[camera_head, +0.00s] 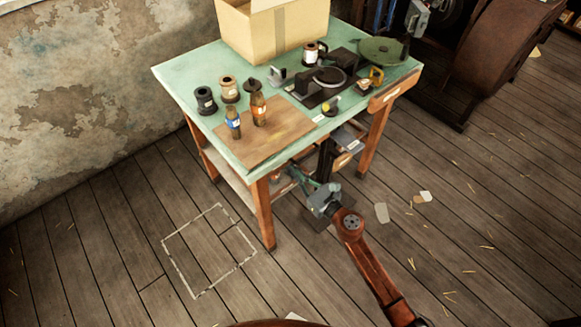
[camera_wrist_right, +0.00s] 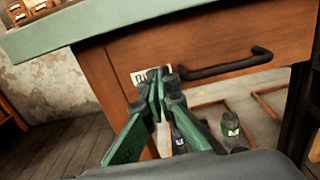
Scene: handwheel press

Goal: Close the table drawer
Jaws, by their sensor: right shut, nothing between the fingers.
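The wooden table (camera_head: 205,72) has a pale green top, and its front edge faces my right arm. In the wrist view a brown wooden drawer front (camera_wrist_right: 215,45) with a black bar handle (camera_wrist_right: 225,65) lies under the green edge. A small white label on it is partly hidden by my fingers. My right gripper (camera_head: 296,177) is low in front of the table, near its front left leg. Its green-padded fingers (camera_wrist_right: 160,78) are shut and empty, left of the handle and apart from it. How far the drawer stands out is unclear. My left gripper is out of view.
A labelled wooden panel (camera_head: 395,92) sits at the table's right front. A cardboard box (camera_head: 270,35), bottles, spools and a wooden board (camera_head: 285,140) are on top. A green-capped bottle (camera_wrist_right: 231,128) stands beneath. Dark machinery is at the back right. The floor around is mostly clear.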

